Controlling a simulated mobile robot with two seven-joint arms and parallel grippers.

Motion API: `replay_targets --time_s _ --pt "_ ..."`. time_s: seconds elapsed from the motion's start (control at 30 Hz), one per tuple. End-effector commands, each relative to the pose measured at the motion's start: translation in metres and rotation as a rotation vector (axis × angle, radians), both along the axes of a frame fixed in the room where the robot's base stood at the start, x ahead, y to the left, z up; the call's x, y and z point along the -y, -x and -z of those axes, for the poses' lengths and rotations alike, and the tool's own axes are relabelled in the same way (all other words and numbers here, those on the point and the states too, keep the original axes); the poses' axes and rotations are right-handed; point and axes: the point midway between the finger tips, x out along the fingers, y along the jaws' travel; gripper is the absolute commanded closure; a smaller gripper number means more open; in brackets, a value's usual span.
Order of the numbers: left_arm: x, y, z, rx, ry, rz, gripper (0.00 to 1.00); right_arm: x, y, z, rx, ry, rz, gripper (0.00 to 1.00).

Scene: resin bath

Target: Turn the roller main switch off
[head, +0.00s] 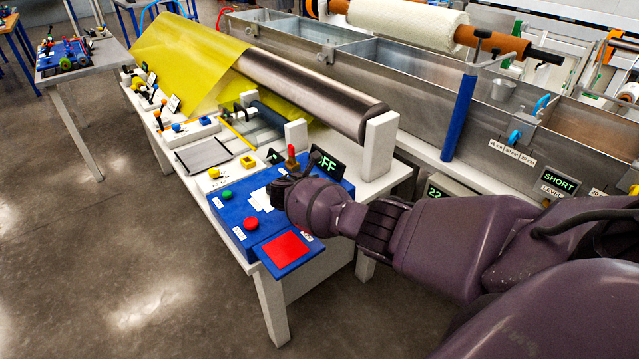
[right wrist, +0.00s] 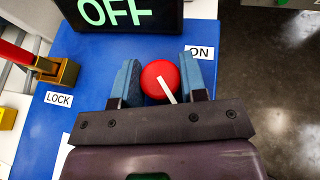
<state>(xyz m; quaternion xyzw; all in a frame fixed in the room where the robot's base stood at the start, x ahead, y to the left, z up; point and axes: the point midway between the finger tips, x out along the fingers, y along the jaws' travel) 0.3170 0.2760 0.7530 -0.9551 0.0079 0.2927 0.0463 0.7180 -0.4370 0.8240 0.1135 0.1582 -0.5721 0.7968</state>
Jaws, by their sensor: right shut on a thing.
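The roller main switch is a round red knob (right wrist: 158,76) with a white pointer line, on the blue control panel (right wrist: 92,45). The pointer slants down and to the right in the right wrist view. My right gripper (right wrist: 163,84) is shut on the knob, one blue-grey finger on each side. An ON label (right wrist: 200,52) is just right of the knob. The dark display (right wrist: 118,12) behind it reads OFF. In the head view my right gripper (head: 286,194) is over the panel (head: 244,240) and hides the knob. My left gripper is not in view.
A red-handled lever (head: 291,157) with a brass base stands left of the display, near a LOCK label (right wrist: 58,99). Green (head: 226,195) and red (head: 251,223) buttons and a red square plate (head: 286,254) are at the panel's front. A metal roller (head: 315,91) lies behind.

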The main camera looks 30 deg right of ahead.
Motion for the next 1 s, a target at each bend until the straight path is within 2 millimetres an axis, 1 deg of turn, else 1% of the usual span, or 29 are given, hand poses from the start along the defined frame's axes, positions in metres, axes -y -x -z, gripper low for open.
replay_targets --time_s 0.2,0.23,0.3,0.4,0.63,0.77,0.87,1.0 --pt "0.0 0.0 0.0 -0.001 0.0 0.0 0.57 0.0 0.001 0.001 0.0 -0.002 0.002 0.85" --pt "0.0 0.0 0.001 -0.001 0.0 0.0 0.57 0.0 0.001 0.001 0.0 -0.002 0.002 0.59" --pt "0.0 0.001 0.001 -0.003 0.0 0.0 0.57 0.0 0.001 0.001 0.0 -0.002 0.002 0.49" --pt "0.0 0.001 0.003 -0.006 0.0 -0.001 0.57 0.0 0.001 0.001 -0.001 -0.002 0.001 0.35" --pt "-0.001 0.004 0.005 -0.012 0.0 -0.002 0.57 0.0 0.0 0.0 0.0 -0.001 0.0 0.35" --pt "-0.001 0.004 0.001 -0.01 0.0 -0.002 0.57 -0.005 0.002 -0.003 0.001 -0.001 -0.001 0.35" --pt "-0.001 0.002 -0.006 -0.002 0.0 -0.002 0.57 -0.015 0.005 -0.009 0.003 -0.002 -0.002 0.35" --pt "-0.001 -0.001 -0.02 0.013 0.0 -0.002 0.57 -0.037 0.011 -0.02 0.003 -0.003 -0.003 0.35"
